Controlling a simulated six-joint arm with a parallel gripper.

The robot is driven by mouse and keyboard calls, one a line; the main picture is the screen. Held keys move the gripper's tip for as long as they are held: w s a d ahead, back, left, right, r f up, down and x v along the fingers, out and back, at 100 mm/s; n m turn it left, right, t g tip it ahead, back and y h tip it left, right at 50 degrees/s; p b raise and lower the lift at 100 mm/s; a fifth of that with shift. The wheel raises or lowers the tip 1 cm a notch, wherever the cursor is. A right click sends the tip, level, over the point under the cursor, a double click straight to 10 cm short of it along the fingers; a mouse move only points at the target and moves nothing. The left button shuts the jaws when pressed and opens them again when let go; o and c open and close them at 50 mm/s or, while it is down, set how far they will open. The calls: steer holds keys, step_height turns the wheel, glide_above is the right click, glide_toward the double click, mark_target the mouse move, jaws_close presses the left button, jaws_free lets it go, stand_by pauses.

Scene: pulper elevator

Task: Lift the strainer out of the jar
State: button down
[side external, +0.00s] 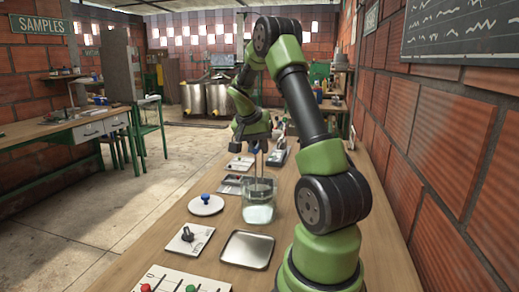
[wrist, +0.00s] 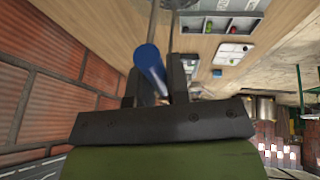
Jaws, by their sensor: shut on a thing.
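My gripper (side external: 254,138) is above the glass jar (side external: 259,214) and shut on the blue handle (wrist: 150,66) of the strainer. In the side external view, thin rods run down from the handle to the dark strainer basket (side external: 261,186). The basket is at the upper part of the jar, and I cannot tell how far it is inside the rim. The jar holds a pale greenish content low down. In the wrist view the blue handle lies between the two dark jaws, and the basket is only partly visible at the top edge.
An empty metal tray (side external: 248,249) lies in front of the jar. A white round lid with a blue knob (side external: 205,205) and a white plate with a black knob (side external: 188,237) are to the left. Small trays stand behind. A brick wall (side external: 430,140) borders the right.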

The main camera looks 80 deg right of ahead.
steer(key=shift+r, duration=4.5)
